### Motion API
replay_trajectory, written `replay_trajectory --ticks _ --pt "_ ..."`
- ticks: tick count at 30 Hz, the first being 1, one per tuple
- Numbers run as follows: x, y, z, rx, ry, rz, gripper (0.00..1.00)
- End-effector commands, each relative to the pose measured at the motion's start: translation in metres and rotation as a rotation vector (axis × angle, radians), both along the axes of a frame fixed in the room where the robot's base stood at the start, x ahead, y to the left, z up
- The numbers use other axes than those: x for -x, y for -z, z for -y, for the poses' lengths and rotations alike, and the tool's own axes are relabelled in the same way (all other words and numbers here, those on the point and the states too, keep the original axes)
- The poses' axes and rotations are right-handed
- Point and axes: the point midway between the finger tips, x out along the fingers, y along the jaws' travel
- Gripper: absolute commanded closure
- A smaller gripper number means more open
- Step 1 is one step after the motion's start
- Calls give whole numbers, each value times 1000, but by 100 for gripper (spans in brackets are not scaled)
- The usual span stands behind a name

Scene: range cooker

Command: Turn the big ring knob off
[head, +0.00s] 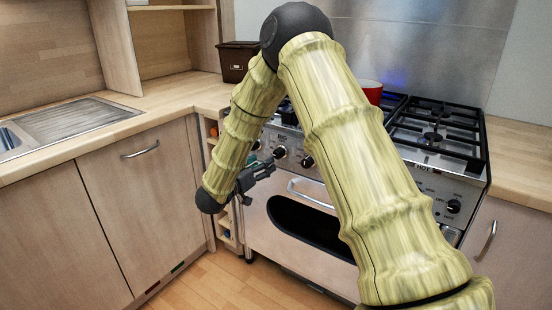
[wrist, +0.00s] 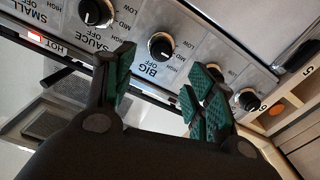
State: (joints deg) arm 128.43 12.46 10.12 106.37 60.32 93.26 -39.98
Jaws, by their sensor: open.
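The big ring knob (wrist: 162,46) is black with a pale rim, on the steel panel beside the word BIG in the wrist view. It also shows in the head view (head: 280,153) on the cooker front; I cannot tell its exact setting. My gripper (wrist: 162,88) is open and empty. Its green-padded fingers lie to either side of the knob in the wrist view, with the knob beyond the gap between them. In the head view my gripper (head: 266,170) is just in front of and below the knob, apparently apart from it.
The sauce knob (wrist: 96,12) is left of the big one in the wrist view, and two more knobs (wrist: 248,98) are to its right. An oven door handle (head: 310,194) runs below the panel. A red pot (head: 370,91) stands on the hob near a blue glow.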

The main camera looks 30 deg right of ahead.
Motion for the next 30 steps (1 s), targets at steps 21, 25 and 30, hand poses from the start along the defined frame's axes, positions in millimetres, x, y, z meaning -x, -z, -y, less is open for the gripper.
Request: replay_trajectory --ticks 21,25,30 --pt "-34 1 84 -1 -3 0 45" --pt "-35 1 86 -1 -3 0 45" --pt "-35 1 86 -1 -3 0 45"
